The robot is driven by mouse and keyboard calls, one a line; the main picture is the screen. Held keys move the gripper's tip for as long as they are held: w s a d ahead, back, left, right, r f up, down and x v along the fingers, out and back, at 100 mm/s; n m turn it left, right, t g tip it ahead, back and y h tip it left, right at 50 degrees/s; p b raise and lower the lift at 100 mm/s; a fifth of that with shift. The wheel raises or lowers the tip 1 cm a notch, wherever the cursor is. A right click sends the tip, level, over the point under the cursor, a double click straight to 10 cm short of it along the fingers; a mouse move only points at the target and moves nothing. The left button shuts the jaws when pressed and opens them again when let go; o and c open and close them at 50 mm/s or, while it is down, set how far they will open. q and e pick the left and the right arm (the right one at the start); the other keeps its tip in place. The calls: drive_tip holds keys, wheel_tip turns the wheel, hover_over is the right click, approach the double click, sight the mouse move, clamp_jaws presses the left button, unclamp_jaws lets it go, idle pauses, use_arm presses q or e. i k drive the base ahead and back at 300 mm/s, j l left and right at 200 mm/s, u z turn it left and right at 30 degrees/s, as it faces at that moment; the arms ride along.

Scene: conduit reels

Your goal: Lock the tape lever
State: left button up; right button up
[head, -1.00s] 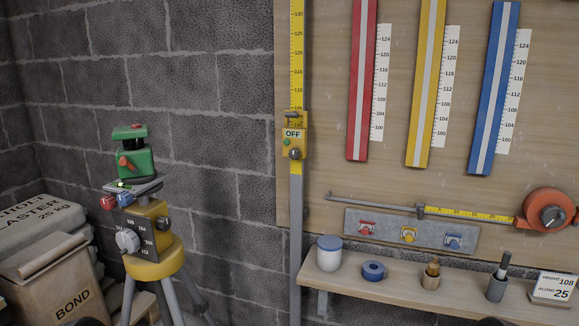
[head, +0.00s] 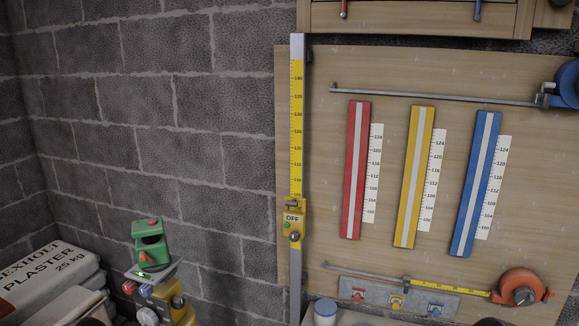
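An orange tape reel (head: 522,288) with a grey knob-like part on its face sits at the lower right of the board. Its yellow tape (head: 450,285) runs left to a small dark clamp on a grey rail (head: 365,272). Any lever on it is too small to make out. A blue reel (head: 570,82), cut by the right edge, sits at the end of an upper grey rail (head: 430,94).
Red, yellow and blue slats (head: 413,178) with scales hang on the wooden board (head: 312,120). A yellow staff (head: 296,130) carries a box reading OFF (head: 292,218). A green instrument (head: 150,240) stands lower left beside plaster bags (head: 50,280). A cabinet (head: 420,18) is above.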

sight(549, 291)
drive_tip(key=z, duration=1.4)
